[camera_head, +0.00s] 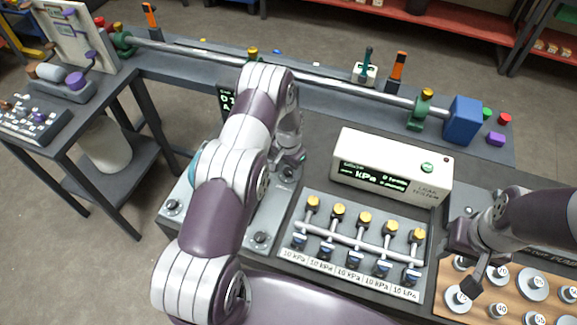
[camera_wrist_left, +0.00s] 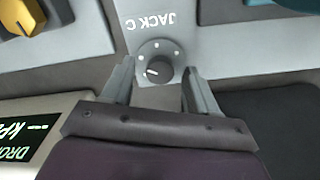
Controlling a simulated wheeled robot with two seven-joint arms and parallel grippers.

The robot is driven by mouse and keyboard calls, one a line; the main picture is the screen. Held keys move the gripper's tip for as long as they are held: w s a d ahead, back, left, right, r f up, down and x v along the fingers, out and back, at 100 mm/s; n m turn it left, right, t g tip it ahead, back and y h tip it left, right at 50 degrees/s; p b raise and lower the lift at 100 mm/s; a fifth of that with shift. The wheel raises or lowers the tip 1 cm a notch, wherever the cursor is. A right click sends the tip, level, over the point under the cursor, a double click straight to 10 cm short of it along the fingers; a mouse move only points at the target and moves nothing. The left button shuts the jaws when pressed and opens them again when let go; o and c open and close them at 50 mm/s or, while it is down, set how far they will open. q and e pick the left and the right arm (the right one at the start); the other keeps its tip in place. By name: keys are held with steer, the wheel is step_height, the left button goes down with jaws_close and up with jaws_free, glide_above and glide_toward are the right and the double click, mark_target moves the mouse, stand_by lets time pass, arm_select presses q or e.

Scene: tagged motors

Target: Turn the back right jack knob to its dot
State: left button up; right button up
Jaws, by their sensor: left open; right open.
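The back right jack knob (camera_head: 288,172) is a small dark round knob on the grey plate (camera_head: 228,222), partly hidden by my left gripper (camera_head: 293,158). In the left wrist view, the knob (camera_wrist_left: 158,71) sits on a grey disc with several white dots, beside the label "JACK C" (camera_wrist_left: 151,20). A white mark on the knob points toward the picture's left. My left gripper is open, with one finger on each side of the knob; contact cannot be told. My right gripper (camera_head: 468,273) is open and empty, above the wooden board at the right.
Two other knobs (camera_head: 172,207) (camera_head: 262,238) sit on the plate. A white kPa display box (camera_head: 390,170) and a valve manifold (camera_head: 352,244) stand right of the left gripper. A wooden board (camera_head: 450,303) holds round weights. A long shaft (camera_head: 330,84) runs along the back.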

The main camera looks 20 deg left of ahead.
arm_select(q)
steer(key=c, duration=1)
steer(key=shift+c, duration=0.2)
steer(key=shift+w+f+n+b, duration=0.1)
steer(key=shift+f+n+b, duration=0.05)
steer(key=shift+n+b, duration=1.2)
steer(key=n+b, duration=0.1)
steer(key=n, duration=0.1)
steer(key=shift+n+b, duration=0.3)
steer(key=shift+n, duration=0.05)
steer(key=n+b, duration=0.1)
steer(key=n, duration=0.2)
steer(key=shift+b, duration=0.3)
steer(key=shift+n+b, duration=0.5)
steer(key=shift+n, duration=1.1)
steer(key=shift+r, duration=0.2)
